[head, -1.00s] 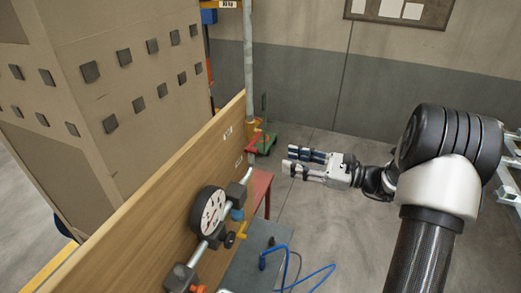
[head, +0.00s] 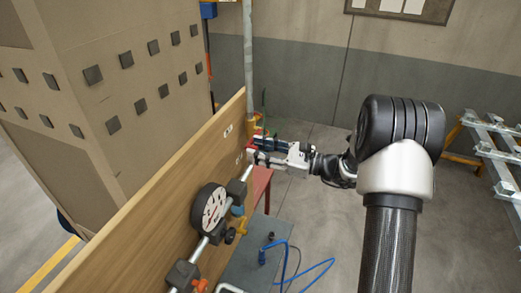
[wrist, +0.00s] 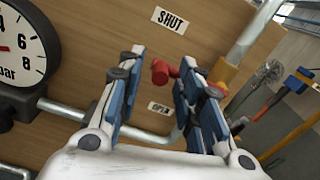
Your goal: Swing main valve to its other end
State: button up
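The main valve's red handle (wrist: 161,70) shows in the wrist view in front of the wooden board, between the "SHUT" label (wrist: 170,19) above and the "OPEN" label (wrist: 159,107) below. An orange-yellow valve part (wrist: 224,74) sits on the pipe to its right. My gripper (wrist: 160,77) is open, with a blue-padded finger on each side of the handle and a gap visible beside it. I cannot tell how deep the handle lies between the fingers. In the head view my gripper (head: 256,150) is at the board and hides most of the handle.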

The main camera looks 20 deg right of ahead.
grip_shut()
dwell(0.3)
jog(key=shift+f, duration=0.1)
